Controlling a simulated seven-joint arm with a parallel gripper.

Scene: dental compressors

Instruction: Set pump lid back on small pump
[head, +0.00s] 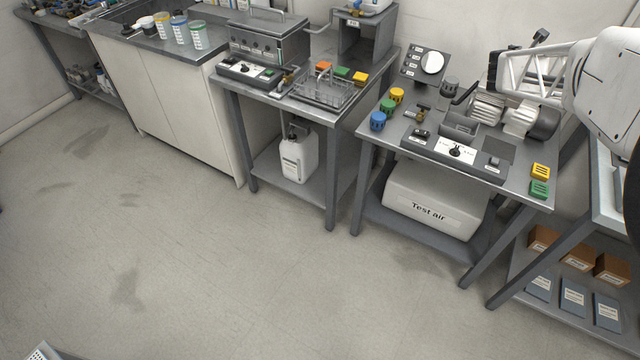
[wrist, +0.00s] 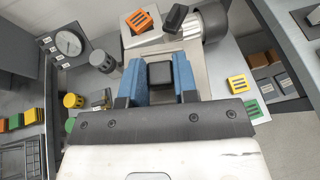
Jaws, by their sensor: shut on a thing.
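In the wrist view, my gripper (wrist: 160,85) has its two blue fingers shut on a small dark block (wrist: 160,72), which appears to be the pump lid. Its underside is hidden. Just beyond the fingers is a pump with a silver body and dark round end (wrist: 216,24). In the head view, the ribbed silver pump parts (head: 487,108) lie on the right bench, partly under my arm. My fingers cannot be made out there. I cannot tell whether the held block touches anything below it.
A round gauge (wrist: 68,43), a grey canister (wrist: 102,60) and a yellow canister (wrist: 73,100) stand left of my fingers. An orange slotted block (wrist: 140,22) lies beyond them. Yellow (head: 541,171) and green (head: 539,189) blocks sit at the bench's right end. A control panel (head: 455,152) lines the front.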

